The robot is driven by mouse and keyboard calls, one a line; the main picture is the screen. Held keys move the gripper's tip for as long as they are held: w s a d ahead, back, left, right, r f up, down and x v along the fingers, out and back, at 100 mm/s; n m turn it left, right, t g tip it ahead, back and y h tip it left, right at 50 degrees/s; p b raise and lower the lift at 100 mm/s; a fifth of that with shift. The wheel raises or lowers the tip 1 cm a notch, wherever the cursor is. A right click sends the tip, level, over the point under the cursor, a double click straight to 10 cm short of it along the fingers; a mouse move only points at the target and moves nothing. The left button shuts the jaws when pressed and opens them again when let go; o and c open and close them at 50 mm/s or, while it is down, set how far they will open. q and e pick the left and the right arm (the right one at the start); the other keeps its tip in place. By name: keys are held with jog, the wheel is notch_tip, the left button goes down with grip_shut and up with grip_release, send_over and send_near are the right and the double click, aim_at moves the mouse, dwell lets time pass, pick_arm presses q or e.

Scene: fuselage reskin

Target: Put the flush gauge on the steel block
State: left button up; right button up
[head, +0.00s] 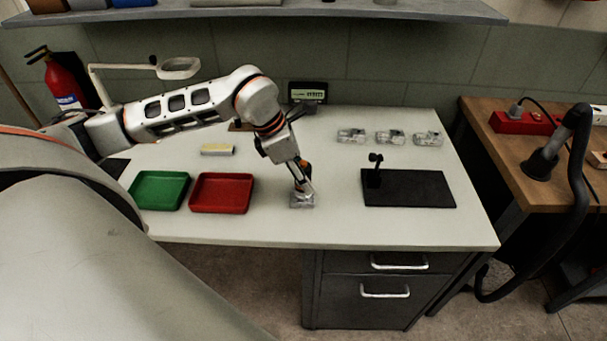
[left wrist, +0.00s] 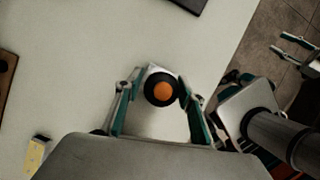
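The flush gauge shows in the left wrist view as a round black top with an orange centre (left wrist: 161,89). My left gripper (left wrist: 160,82) has one finger on each side of it, and I cannot tell whether they press on it. In the head view my left gripper (head: 301,184) points down, low over a small silver block (head: 302,201), which looks like the steel block. The gauge is mostly hidden there by the fingers, and I cannot tell whether it touches the block. My right gripper (left wrist: 282,45) shows open and empty at the right of the left wrist view.
A green tray (head: 159,190) and a red tray (head: 221,193) stand left of the block. A black mat (head: 420,188) with a small black stand (head: 375,168) lies to the right. Several silver pieces (head: 390,137) line the back. The bench between block and mat is clear.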

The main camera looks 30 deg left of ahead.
dwell(0.3)
pick_arm(q)
jog(key=shift+r, duration=0.25)
jog(key=v, duration=1.1)
jog(key=shift+s+a+r, duration=0.15)
jog(key=shift+a+r, duration=0.05)
jog(key=shift+r, duration=0.15)
jog(key=shift+s, duration=0.1)
